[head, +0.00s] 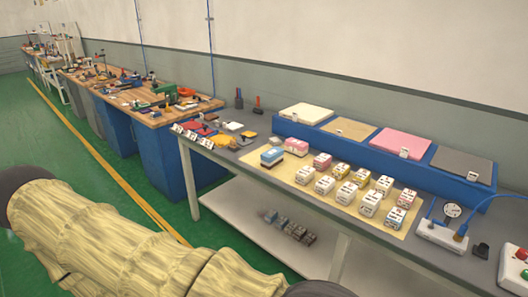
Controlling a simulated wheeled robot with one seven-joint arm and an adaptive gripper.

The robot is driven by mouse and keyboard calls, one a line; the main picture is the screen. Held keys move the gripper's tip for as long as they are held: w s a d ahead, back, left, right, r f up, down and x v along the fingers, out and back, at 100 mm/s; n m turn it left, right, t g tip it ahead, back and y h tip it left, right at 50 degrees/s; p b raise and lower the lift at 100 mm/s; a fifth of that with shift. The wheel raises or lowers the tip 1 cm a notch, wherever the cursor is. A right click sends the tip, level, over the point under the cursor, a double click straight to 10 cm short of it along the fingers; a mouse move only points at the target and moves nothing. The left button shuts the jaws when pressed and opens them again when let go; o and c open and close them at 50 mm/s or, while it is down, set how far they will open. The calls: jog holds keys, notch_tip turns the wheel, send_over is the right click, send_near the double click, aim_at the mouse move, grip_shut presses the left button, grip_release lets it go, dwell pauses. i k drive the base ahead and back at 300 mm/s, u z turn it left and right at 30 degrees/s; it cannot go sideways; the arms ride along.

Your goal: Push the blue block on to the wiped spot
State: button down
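A block with a blue top and pale sides (272,156) stands at the left end of a beige mat (280,174) on the long grey table. It is the block that looks blue; several pale blocks with pink, yellow or white tops stand in rows to its right. I cannot make out which part of the mat or table is the wiped spot. My gripper is not in view. The part of my arm in a wrinkled yellowish cover (110,235) fills the lower left, and nothing shows it touching a block.
A raised blue stand (440,188) with several coloured pads runs along the table's back. Small tools and cards lie left of the mat. A white power strip (440,235) with a blue cable sits at the right. A lower shelf (250,215) holds small grey items.

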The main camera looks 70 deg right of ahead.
aim_at(270, 158)
jog(key=z, duration=0.25)
jog(key=i, duration=1.65)
jog(key=z, duration=1.45)
jog(key=i, duration=0.85)
jog(key=z, duration=0.9)
